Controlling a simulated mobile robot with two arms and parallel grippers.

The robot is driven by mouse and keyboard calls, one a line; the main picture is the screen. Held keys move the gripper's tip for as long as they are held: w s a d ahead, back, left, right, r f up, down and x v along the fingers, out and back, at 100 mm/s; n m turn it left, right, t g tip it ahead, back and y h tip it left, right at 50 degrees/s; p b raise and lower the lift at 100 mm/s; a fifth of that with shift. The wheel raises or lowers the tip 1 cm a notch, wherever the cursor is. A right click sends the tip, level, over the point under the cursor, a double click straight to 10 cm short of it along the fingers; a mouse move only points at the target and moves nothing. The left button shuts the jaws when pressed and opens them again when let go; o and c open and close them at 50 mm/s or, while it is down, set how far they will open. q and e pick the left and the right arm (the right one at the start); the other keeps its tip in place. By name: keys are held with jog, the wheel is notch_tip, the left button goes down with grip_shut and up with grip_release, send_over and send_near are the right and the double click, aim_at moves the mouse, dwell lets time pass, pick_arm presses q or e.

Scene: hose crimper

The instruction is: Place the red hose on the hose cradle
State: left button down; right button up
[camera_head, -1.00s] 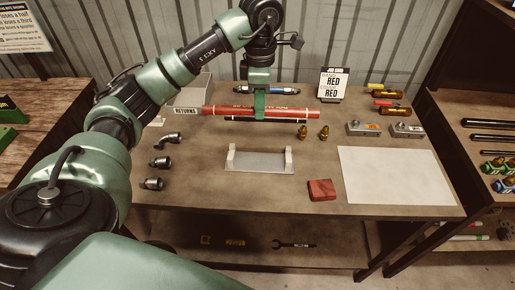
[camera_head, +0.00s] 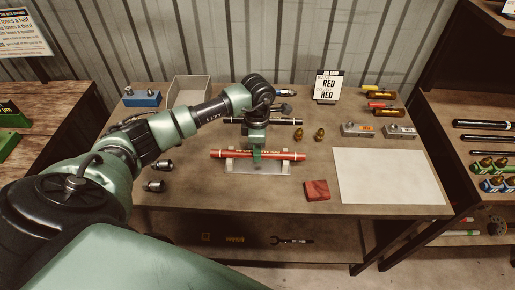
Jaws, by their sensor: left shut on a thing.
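The red hose (camera_head: 285,156) lies level, left to right, at the hose cradle (camera_head: 262,169), a grey plate with two pale upright posts. The hose crosses both posts; whether it rests in them or hangs just above, I cannot tell. My left gripper (camera_head: 257,155) comes down from above and is shut on the middle of the red hose. The arm hides part of the table to the left. My right gripper is not in view.
A black hose (camera_head: 284,121) lies behind the cradle, partly hidden by my arm. Two brass fittings (camera_head: 320,134) stand right of it. A red block (camera_head: 316,190) and a white sheet (camera_head: 390,176) lie to the right. A grey bin (camera_head: 188,90) stands at the back left.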

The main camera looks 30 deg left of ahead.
pick_arm(q)
jog(key=shift+f, duration=0.1)
jog(key=c, duration=1.3)
grip_release()
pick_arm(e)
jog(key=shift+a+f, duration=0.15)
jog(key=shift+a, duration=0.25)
pick_arm(q)
jog(key=shift+o, duration=0.2)
notch_tip(320, 180, up, 12)
jog(key=b, duration=0.4)
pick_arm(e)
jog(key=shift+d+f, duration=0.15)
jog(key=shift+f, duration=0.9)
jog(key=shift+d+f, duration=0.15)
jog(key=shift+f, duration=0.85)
